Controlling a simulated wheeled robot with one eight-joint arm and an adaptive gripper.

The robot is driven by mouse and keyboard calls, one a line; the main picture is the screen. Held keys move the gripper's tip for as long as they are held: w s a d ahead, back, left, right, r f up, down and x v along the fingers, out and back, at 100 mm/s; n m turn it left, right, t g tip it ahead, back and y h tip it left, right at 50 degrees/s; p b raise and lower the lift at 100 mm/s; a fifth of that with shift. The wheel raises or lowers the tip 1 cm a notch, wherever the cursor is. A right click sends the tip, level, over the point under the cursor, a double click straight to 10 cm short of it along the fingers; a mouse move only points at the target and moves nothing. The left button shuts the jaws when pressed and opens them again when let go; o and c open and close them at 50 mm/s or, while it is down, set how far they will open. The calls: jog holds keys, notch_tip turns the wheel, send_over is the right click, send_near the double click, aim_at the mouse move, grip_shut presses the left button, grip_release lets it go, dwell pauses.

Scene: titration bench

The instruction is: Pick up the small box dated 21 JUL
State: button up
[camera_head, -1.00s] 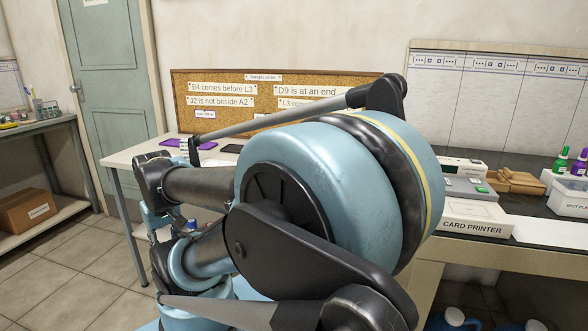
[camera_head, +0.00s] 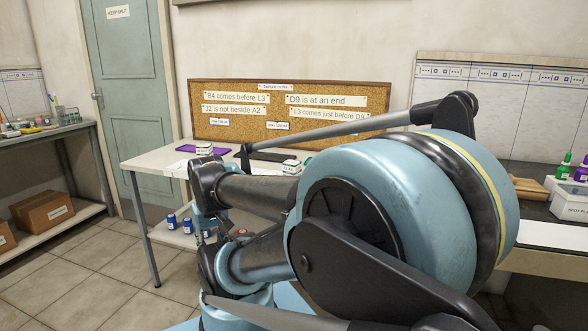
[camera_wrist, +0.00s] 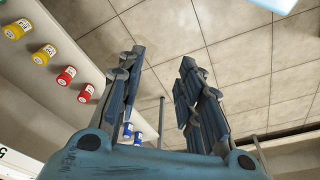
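Two small white boxes sit on the white desk (camera_head: 147,162) in the head view. One small box (camera_head: 204,149) is at the left beside a purple item. The other small box (camera_head: 291,166) is farther right, near my arm. The writing on both is too small to read, so I cannot tell which is dated 21 JUL. My gripper (camera_wrist: 160,85) shows in the wrist view with its two fingers apart and nothing between them. It points over the tiled floor, and neither small box shows in that view. My arm hides part of the desk in the head view.
A corkboard (camera_head: 280,111) with paper notes stands at the back of the desk. Blue bottles (camera_head: 188,226) stand low under the desk. In the wrist view, yellow and red bottles (camera_wrist: 66,76) line a shelf at left. Tiled floor (camera_head: 110,268) is open at left.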

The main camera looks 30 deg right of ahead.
jog(key=o, duration=0.4)
jog(key=shift+s+r, duration=0.15)
jog(key=o, duration=0.5)
jog(key=shift+s+d+r, duration=0.15)
jog(key=shift+r, duration=0.3)
jog(key=w+d+r+n+y, duration=0.1)
jog(key=w+d+r+n, duration=0.2)
jog(key=w+d+r, duration=1.3)
jog(key=d+r+n+t, duration=0.1)
jog(key=d+r, duration=0.2)
jog(key=d, duration=0.6)
jog(key=w+d+r+n+y, duration=0.1)
jog(key=d+r, duration=0.2)
jog(key=d, duration=0.7)
jog(key=d+r+t, duration=0.1)
jog(key=d+r, duration=0.3)
jog(key=d, duration=0.5)
jog(key=x, duration=1.1)
jog(key=shift+w+a+f, duration=0.1)
jog(key=shift+f, duration=0.3)
jog(key=shift+s+x, duration=0.1)
jog(key=shift+x, duration=1.35)
jog(key=shift+s+x, duration=0.15)
jog(key=shift+x, duration=1.25)
